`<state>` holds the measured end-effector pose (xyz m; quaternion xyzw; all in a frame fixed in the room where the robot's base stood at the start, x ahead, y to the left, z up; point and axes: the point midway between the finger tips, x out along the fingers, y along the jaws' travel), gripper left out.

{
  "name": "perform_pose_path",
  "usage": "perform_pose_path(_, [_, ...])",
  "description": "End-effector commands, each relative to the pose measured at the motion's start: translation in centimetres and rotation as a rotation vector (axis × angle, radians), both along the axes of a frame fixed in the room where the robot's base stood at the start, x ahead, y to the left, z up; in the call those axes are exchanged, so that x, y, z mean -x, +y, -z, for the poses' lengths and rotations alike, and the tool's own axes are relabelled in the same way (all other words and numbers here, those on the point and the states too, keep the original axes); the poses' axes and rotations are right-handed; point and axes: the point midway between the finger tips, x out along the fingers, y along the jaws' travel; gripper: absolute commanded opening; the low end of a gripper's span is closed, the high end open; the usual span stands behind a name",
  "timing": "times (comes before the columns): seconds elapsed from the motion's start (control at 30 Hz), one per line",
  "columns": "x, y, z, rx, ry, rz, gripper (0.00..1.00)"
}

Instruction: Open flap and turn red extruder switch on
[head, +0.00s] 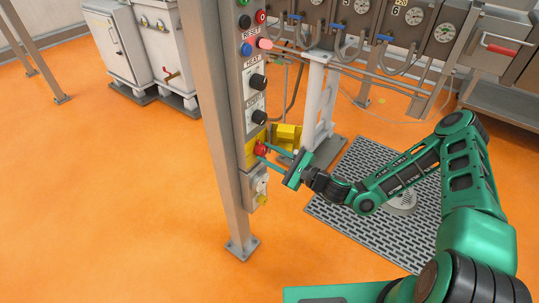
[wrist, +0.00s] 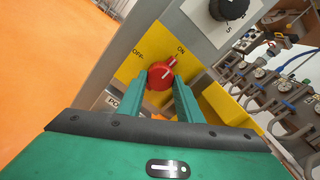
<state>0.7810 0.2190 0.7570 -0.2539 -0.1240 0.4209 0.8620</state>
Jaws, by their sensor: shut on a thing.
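The red switch (wrist: 157,78) sits on a yellow plate (wrist: 130,66) marked OFF at the left and ON at the upper right. Its raised grip appears to tilt up and right, toward ON. It also shows low on the post in the head view (head: 261,149). My gripper (wrist: 167,84) is shut on the switch, one green finger on each side; the fingers partly cover its lower edge. In the head view my gripper (head: 267,154) reaches it from the right. The yellow flap (head: 289,132) stands open to the right of the switch, and shows in the wrist view (wrist: 224,104).
Black knobs (head: 258,82) and coloured buttons (head: 246,48) sit above on the same post. A grey socket box (head: 256,187) is below. A light grey stand (head: 318,100) is close behind the flap. Open orange floor (head: 120,200) lies left.

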Motion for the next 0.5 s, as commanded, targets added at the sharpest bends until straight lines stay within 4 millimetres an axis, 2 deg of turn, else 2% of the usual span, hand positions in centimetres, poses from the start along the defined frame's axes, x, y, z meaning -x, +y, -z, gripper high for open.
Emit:
perform_pose_path(0.13, [-0.04,-0.03,0.23,0.004,0.002,0.002,0.1])
perform_pose_path(0.17, [-0.04,-0.03,0.23,0.004,0.002,0.002,0.37])
perform_pose_path(0.2, [-0.04,-0.02,0.21,0.004,0.001,0.001,0.46])
perform_pose_path(0.23, [-0.03,-0.03,0.2,0.004,0.002,0.001,0.51])
perform_pose_path(0.5, [0.01,-0.04,0.06,0.002,0.0,0.001,0.51])
